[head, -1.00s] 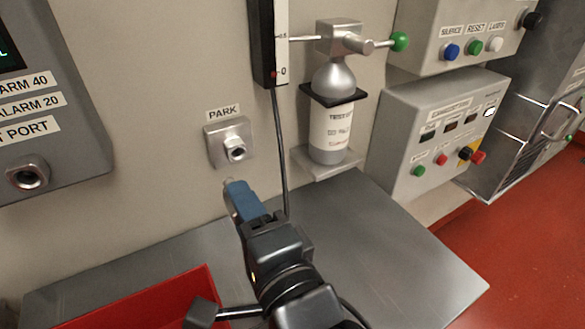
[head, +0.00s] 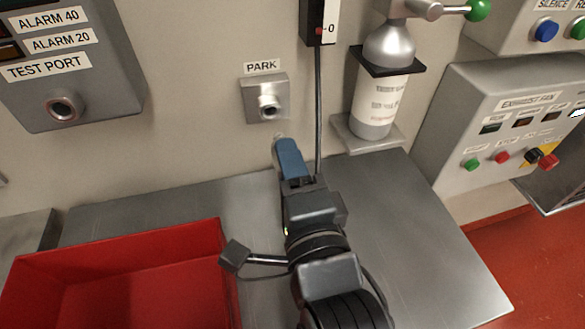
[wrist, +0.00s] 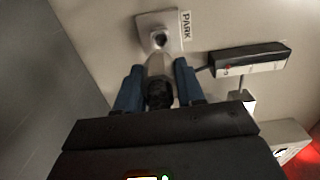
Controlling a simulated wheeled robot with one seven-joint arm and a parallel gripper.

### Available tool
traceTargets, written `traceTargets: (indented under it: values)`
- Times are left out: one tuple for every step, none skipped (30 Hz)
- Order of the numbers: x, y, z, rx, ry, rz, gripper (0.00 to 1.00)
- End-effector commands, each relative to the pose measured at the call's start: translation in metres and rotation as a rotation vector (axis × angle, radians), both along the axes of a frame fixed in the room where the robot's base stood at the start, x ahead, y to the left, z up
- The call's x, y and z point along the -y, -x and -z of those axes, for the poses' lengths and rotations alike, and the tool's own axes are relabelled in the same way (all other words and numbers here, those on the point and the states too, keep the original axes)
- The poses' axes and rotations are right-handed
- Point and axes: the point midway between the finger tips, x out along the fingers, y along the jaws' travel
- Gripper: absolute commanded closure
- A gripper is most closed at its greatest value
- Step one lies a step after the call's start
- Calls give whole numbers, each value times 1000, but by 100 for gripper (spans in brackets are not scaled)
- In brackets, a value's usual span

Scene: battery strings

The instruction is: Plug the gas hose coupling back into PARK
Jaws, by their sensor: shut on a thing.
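The PARK socket (head: 268,103) is a metal fitting on a square wall plate under the PARK label (head: 262,66). It also shows in the wrist view (wrist: 159,39), with the label to its right. My gripper (head: 289,155) is in front of and a little below the socket in the head view. In the wrist view its blue fingers (wrist: 160,88) are shut on the hose coupling (wrist: 158,66), a silvery piece with a dark rear part. The coupling's tip points toward the socket; in the head view it appears apart from it. Most of the coupling is hidden by the fingers there.
A red bin (head: 130,265) stands at the lower left on the steel bench (head: 425,235). A gas bottle (head: 376,105) stands on a wall bracket to the right. A flow gauge (head: 322,22) with a dark hose hangs beside the socket. The TEST PORT (head: 64,108) is at the left.

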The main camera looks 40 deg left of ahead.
Motion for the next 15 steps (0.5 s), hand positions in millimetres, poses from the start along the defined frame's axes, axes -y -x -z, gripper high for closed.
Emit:
traceTargets:
  values:
    - [-4,-4,-1,2,-2,1,100]
    - [-6,-6,-2,2,-2,1,100]
    - [-8,-8,-2,2,-2,1,100]
    - [-10,-10,-1,1,-2,1,100]
    - [-12,-12,-2,1,-2,1,100]
    - [-15,-14,-1,1,-2,1,100]
    - [-17,-16,-1,1,-2,0,100]
    - [-19,-17,-1,1,-2,0,100]
    - [-22,-19,-1,1,-2,0,100]
    - [-23,-20,-1,1,-2,0,100]
    - [-25,-22,-1,1,-2,0,100]
    - [-27,-23,-1,1,-2,0,100]
    - [-28,-24,-1,1,-2,0,100]
    - [-29,-25,-1,1,-2,0,100]
    - [-30,-26,-1,1,-2,0,100]
